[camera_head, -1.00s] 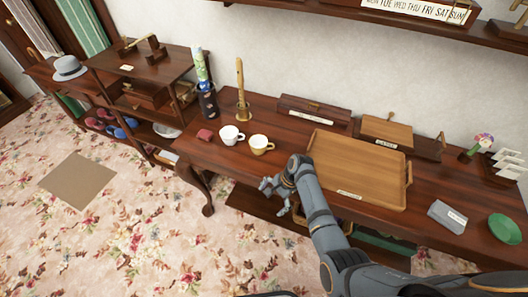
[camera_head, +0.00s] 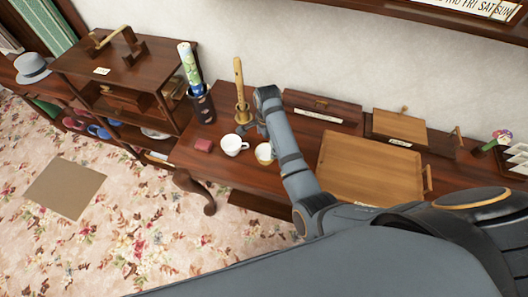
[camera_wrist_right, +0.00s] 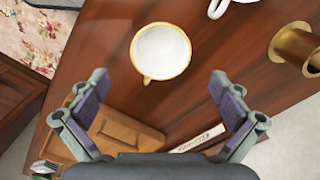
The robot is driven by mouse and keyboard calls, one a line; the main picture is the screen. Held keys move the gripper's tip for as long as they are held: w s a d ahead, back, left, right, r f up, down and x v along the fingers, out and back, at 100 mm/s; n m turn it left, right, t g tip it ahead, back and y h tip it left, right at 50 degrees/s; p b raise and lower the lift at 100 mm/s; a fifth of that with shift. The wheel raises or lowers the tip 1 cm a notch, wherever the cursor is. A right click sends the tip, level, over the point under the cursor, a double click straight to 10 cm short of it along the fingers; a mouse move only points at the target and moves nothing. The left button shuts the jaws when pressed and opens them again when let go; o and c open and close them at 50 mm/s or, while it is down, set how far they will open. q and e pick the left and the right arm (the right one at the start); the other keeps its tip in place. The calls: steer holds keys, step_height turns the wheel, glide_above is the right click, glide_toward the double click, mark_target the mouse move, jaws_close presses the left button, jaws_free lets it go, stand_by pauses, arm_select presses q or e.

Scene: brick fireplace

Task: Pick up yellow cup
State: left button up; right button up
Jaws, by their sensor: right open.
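The yellow cup (camera_head: 264,154) stands upright on the dark wooden table, partly hidden by my right arm in the head view. In the right wrist view the yellow cup (camera_wrist_right: 160,52) shows from above, white inside with a yellow rim and handle. My right gripper (camera_wrist_right: 161,92) is open and empty. Its fingers are spread wide, with the cup ahead of and between their lines. In the head view the right gripper (camera_head: 252,128) is over the table by the cup, its fingers mostly hidden by the arm. My left gripper is not in view.
A white cup (camera_head: 233,145) stands just left of the yellow cup. A brass holder (camera_head: 242,112) with a wooden flute stands behind. A small red box (camera_head: 203,145) lies at the left. A wooden tray (camera_head: 365,165) lies to the right.

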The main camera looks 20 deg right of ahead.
mark_target(266, 152)
steer(key=shift+w+f, duration=0.2)
steer(key=shift+f, duration=0.95)
steer(key=shift+a+f+p, duration=0.1)
steer(key=shift+f+p, duration=0.45)
steer(key=shift+f, duration=0.35)
steer(key=f, duration=0.3)
steer(key=shift+s+f, duration=0.2)
steer(key=shift+f, duration=0.1)
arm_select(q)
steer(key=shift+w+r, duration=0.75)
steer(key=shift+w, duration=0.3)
arm_select(e)
steer(key=c, duration=1.3)
